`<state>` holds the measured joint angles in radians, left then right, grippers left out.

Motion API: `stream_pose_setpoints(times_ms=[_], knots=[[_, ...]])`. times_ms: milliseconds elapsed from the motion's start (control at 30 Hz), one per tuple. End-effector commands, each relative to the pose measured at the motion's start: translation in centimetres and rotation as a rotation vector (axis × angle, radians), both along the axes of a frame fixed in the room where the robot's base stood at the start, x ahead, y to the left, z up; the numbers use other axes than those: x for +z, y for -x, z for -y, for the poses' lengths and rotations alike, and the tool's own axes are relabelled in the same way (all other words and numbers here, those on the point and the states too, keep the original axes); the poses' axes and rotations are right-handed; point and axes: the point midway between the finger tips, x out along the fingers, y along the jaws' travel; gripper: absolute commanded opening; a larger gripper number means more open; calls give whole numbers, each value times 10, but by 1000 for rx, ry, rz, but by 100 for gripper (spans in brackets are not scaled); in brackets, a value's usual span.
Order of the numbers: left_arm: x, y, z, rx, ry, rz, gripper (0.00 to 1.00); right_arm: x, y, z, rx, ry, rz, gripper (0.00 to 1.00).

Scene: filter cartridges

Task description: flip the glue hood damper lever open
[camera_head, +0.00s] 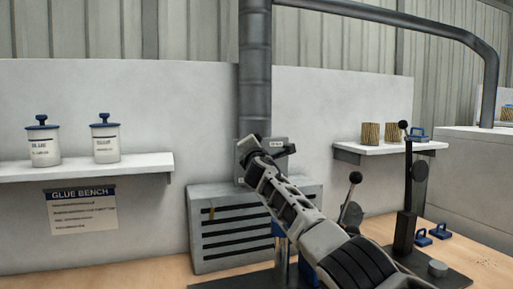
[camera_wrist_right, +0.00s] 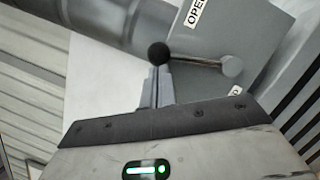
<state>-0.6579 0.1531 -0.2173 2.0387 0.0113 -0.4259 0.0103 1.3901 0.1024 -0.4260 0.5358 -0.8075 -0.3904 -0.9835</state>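The damper plate (camera_head: 243,147) is a grey box on the vertical duct (camera_head: 255,80), partly hidden by my right arm in the head view. In the right wrist view the plate (camera_wrist_right: 262,32) bears an OPEN label (camera_wrist_right: 196,12). The lever (camera_wrist_right: 200,62) is a thin rod running left from a round pivot (camera_wrist_right: 232,67) to a black ball knob (camera_wrist_right: 158,53). My right gripper (camera_wrist_right: 159,72) has its fingers together, with the knob right at their tips. I cannot tell whether they touch it. My left gripper is not in view.
A slatted grey box (camera_head: 230,228) stands below the plate on the wooden bench. A left shelf (camera_head: 90,167) holds two white jars; a right shelf (camera_head: 385,149) holds brown cartridges. A black press stand (camera_head: 406,200) and blue pieces (camera_head: 422,238) stand to the right.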

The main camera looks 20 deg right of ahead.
Motion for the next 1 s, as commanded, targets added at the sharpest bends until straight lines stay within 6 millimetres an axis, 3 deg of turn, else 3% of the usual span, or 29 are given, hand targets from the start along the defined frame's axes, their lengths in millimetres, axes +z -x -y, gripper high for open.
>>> stream_pose_setpoints(times_ms=[800, 1000], knots=[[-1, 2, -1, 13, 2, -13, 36, 5, -1, 3, 4, 7, 2, 0], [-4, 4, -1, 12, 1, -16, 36, -4, 1, -21, 20, 7, 1, 0]])
